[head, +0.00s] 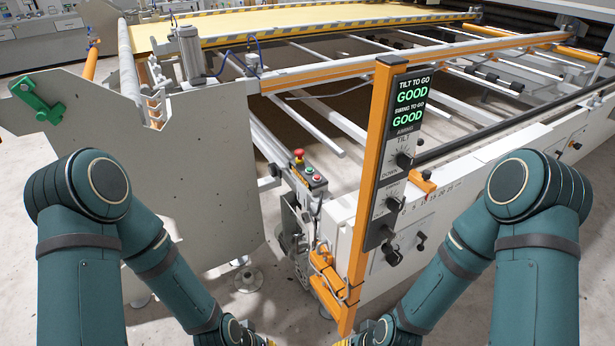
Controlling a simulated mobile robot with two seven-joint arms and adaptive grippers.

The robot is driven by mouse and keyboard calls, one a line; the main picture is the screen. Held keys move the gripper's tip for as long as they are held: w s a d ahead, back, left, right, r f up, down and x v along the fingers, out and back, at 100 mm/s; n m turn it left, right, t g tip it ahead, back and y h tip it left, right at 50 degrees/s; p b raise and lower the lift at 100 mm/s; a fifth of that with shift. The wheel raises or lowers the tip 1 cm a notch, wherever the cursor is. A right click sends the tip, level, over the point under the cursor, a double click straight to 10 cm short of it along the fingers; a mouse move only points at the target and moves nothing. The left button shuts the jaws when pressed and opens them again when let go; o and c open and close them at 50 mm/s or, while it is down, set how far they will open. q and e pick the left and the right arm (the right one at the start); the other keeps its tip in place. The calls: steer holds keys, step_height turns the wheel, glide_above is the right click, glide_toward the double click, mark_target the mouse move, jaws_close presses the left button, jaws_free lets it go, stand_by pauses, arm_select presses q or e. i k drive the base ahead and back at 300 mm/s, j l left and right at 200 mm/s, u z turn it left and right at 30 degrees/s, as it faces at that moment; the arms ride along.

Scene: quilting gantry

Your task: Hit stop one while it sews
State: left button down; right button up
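A red mushroom-shaped button (298,154) stands on the far end of a small grey control box (311,179) left of the orange post. The box also carries a green button (309,170) and a smaller red button (317,178). I cannot read any label that names stop one. My two teal arms reach down to the bottom edge, one on each side.
An orange post (371,190) with a dark panel of knobs (392,160) stands right of the box; its display reads GOOD twice. A large grey side plate (190,170) stands left. The gantry frame with rails (420,62) stretches behind. Bare floor shows at lower left.

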mark_target(299, 152)
steer(key=i+j, duration=0.1)
steer(key=j, duration=0.4)
steer(key=i+j, duration=0.6)
steer(key=j, duration=0.2)
steer(key=i+l, duration=0.15)
steer(key=i, duration=0.25)
steer(key=i+l+z, duration=0.1)
steer(key=i, duration=0.25)
